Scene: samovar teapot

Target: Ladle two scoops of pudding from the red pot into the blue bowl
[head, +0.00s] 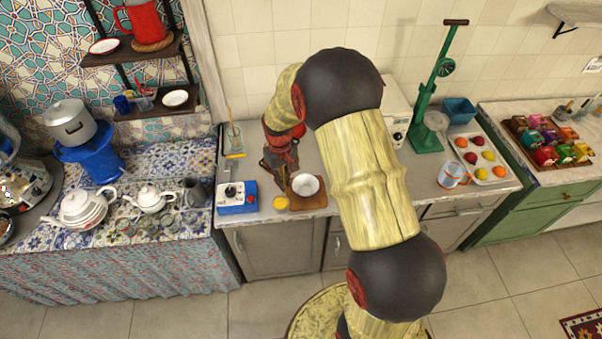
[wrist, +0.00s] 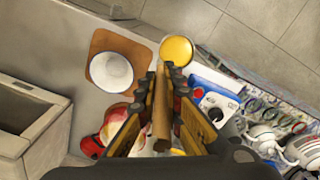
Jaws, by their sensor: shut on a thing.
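My gripper (head: 280,165) is over the counter, left of and behind the bowl. In the wrist view my gripper (wrist: 166,80) is shut on the brown handle of the ladle (wrist: 162,115). A round yellow surface (wrist: 176,50) at the handle's far end looks like the ladle's head with pudding in it. It shows as a small yellow spot in the head view (head: 280,203), by the board's left edge. A red shape (wrist: 113,120) beside my fingers may be the red pot, partly hidden.
A blue and white box with knobs (head: 238,197) stands left of the board. White teapots (head: 150,198) are further left. A green press (head: 433,100), a clear cup (head: 453,174) and a fruit tray (head: 488,172) are to the right.

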